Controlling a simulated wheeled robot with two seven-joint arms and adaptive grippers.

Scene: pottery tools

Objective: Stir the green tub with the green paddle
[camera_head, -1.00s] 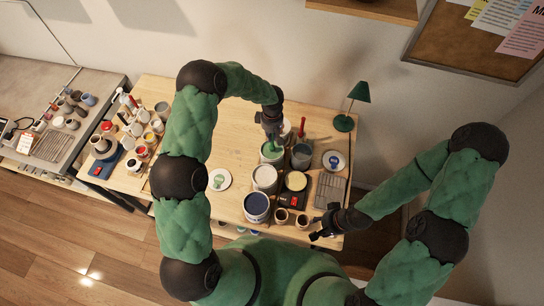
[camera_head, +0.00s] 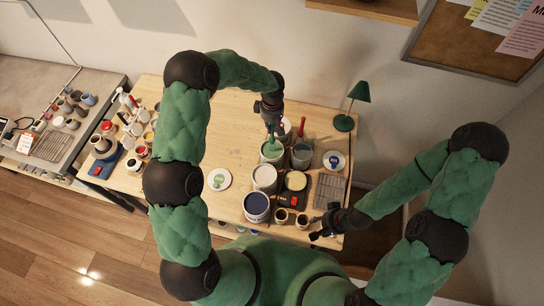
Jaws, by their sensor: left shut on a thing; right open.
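The green tub (camera_head: 266,157) stands on the wooden table, behind a white tub. The green paddle (camera_head: 271,139) points down into the tub, its lower end inside the tub's mouth. My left gripper (camera_head: 270,123) is above the tub, shut on the paddle's upper part. The gripper partly hides the paddle's top, and how deep the paddle reaches is too small to tell. My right gripper (camera_head: 319,230) is open and empty at the table's front right edge, beside small brown cups.
A white tub (camera_head: 264,179), a dark blue tub (camera_head: 257,208) and a grey tub (camera_head: 301,157) stand close around the green tub. A black scale (camera_head: 291,199), a wire rack (camera_head: 330,190) and a green lamp (camera_head: 344,122) are to the right.

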